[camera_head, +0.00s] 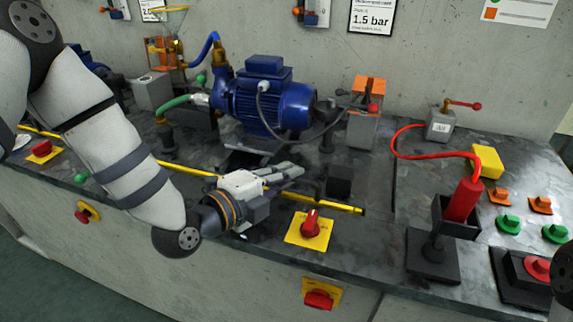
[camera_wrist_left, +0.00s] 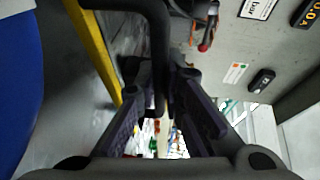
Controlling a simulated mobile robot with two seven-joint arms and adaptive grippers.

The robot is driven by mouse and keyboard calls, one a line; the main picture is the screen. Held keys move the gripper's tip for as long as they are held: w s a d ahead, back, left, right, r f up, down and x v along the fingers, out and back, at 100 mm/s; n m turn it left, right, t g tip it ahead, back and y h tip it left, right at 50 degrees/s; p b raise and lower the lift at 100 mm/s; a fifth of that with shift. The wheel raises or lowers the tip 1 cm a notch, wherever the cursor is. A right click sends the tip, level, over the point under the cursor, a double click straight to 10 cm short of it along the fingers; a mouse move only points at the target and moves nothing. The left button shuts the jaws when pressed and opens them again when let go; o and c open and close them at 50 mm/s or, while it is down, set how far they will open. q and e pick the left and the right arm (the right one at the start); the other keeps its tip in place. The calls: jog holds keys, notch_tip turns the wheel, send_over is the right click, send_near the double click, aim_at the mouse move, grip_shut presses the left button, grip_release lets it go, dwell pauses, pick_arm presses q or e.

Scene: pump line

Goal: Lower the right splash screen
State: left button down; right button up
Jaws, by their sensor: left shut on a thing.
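A yellow bar (camera_head: 345,207), which looks like the edge of the right splash screen, runs along the bench front below the blue pump. Any clear pane is too faint to make out. My left gripper (camera_head: 290,177) reaches in from the left, just above and behind this bar. In the left wrist view the yellow bar (camera_wrist_left: 101,55) runs at the left, and a dark curved handle (camera_wrist_left: 157,45) passes between the fingers. The left gripper is shut on this handle; its exact contact is partly hidden. My right gripper is out of view.
The blue pump (camera_head: 268,100) stands behind the gripper. A red rotary switch (camera_head: 311,224) on a yellow plate is close in front. A red cylinder in a black holder (camera_head: 430,262) stands to the right. Several green and orange buttons lie beyond it.

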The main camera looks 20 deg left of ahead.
pick_arm(q)
jog(key=shift+s+f, duration=0.15)
jog(key=shift+f, duration=0.2)
jog(key=c, duration=1.7)
grip_release()
jog(key=shift+r, duration=0.1)
jog(key=v, duration=0.7)
jog(key=shift+s+a, duration=0.1)
